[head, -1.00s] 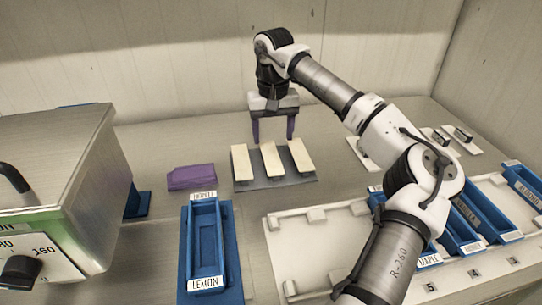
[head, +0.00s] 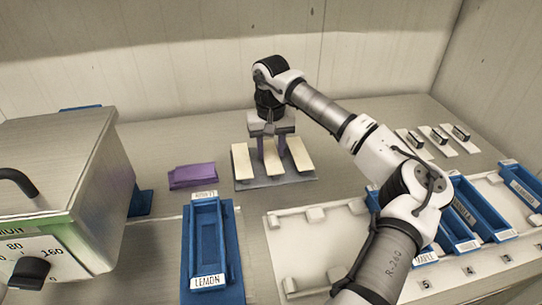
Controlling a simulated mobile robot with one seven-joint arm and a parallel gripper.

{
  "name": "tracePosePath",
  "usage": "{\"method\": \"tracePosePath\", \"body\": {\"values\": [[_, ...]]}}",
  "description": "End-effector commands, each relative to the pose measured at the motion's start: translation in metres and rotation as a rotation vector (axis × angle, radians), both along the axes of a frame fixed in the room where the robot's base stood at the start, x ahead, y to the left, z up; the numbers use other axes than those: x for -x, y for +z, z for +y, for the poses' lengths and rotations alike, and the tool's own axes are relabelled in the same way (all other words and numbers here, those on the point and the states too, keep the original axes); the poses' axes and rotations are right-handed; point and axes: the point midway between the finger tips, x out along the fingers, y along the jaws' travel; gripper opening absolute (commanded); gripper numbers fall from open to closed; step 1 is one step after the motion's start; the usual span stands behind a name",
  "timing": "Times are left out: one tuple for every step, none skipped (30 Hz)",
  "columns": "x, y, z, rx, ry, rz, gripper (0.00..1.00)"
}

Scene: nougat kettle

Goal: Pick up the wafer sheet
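Three cream wafer sheets lie side by side on a grey tray (head: 275,183): a left sheet (head: 243,163), a middle sheet (head: 271,168) and a right sheet (head: 300,155). My gripper (head: 270,156) points down at the far part of the middle sheet. Its two purple fingers stand drawn in, one at each side of that sheet, with a gap about as wide as the sheet. They appear shut on it. The sheet still looks level with its neighbours on the tray. The fingers hide part of its far end.
A purple stack (head: 192,177) lies left of the tray. A blue LEMON bin (head: 209,240) stands in front. The metal kettle (head: 65,190) fills the left. A white rack (head: 315,255) with blue bins is at right, below my arm. Small dark blocks (head: 439,134) sit at back right.

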Motion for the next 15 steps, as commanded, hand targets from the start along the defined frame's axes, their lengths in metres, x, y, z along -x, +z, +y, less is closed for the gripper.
{"method": "tracePosePath", "body": {"values": [[0.0000, 0.0002, 0.0000, 0.000, 0.000, 0.000, 0.21], [0.0000, 0.0002, 0.0000, 0.000, 0.000, 0.000, 0.17], [0.0000, 0.0002, 0.0000, 0.000, 0.000, 0.000, 0.17], [0.0000, 0.0002, -0.0001, 0.000, 0.000, 0.000, 0.17], [0.0000, 0.0002, -0.0001, 0.000, 0.000, 0.000, 0.17], [0.0000, 0.0002, -0.0001, 0.000, 0.000, 0.000, 0.17], [0.0000, 0.0002, -0.0001, 0.000, 0.000, 0.000, 0.17], [0.0000, 0.0002, -0.0001, 0.000, 0.000, 0.000, 0.17], [0.0000, 0.0003, -0.0001, 0.000, 0.000, 0.000, 0.17], [0.0000, 0.0003, -0.0001, 0.000, 0.000, 0.000, 0.17], [-0.0001, 0.0006, -0.0001, 0.000, 0.000, 0.000, 0.17], [-0.0001, 0.0012, -0.0001, 0.000, 0.000, 0.000, 0.17], [-0.0001, 0.0021, -0.0001, 0.000, 0.000, 0.000, 0.17], [-0.0002, 0.0032, -0.0002, 0.000, 0.000, 0.000, 0.17], [-0.0003, 0.0055, -0.0003, 0.001, 0.000, 0.000, 0.17]]}}
